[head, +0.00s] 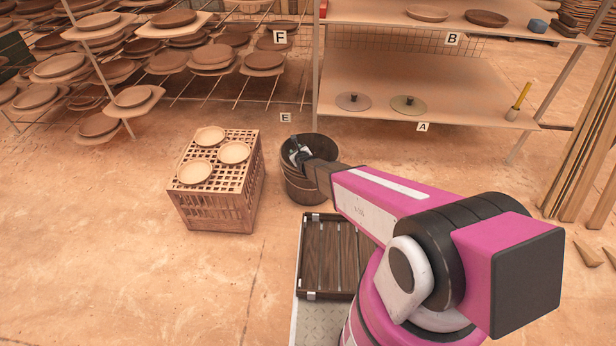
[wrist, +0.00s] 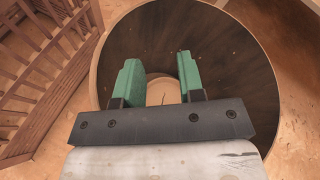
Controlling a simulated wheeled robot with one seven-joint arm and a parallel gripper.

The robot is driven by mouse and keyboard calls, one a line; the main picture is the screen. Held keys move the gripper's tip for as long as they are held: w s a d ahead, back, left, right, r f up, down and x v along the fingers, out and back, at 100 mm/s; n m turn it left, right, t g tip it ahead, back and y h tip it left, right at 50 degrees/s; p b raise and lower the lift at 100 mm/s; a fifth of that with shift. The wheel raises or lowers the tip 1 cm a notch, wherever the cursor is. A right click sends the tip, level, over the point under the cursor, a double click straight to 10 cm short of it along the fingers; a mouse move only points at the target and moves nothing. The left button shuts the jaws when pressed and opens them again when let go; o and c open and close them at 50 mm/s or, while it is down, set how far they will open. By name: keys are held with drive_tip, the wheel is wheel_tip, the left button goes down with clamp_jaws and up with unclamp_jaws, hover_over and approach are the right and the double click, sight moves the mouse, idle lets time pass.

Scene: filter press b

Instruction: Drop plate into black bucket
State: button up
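The black bucket (head: 300,187) stands on the floor at the middle of the head view. My gripper (head: 299,150) is over its mouth, pointing down. In the wrist view the bucket (wrist: 245,60) shows its dark inside and pale rim around my gripper (wrist: 159,65). The green fingers are apart. A tan, rounded surface with a small dark mark, probably a plate (wrist: 160,90), shows between and beyond them, apparently down in the bucket. Most of it is hidden by my gripper. Three pale plates (head: 209,136) lie on a slatted crate (head: 217,207) left of the bucket.
The slatted crate (wrist: 38,60) stands close to the bucket's left. Behind are plate racks (head: 190,55) at left and a two-level shelf (head: 460,85) with discs at right. A dark wooden tray (head: 330,255) is in front. Floor at left is clear.

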drive_tip(key=v, duration=1)
drive_tip(key=shift+s, duration=0.4)
drive_tip(key=shift+d+r, duration=0.1)
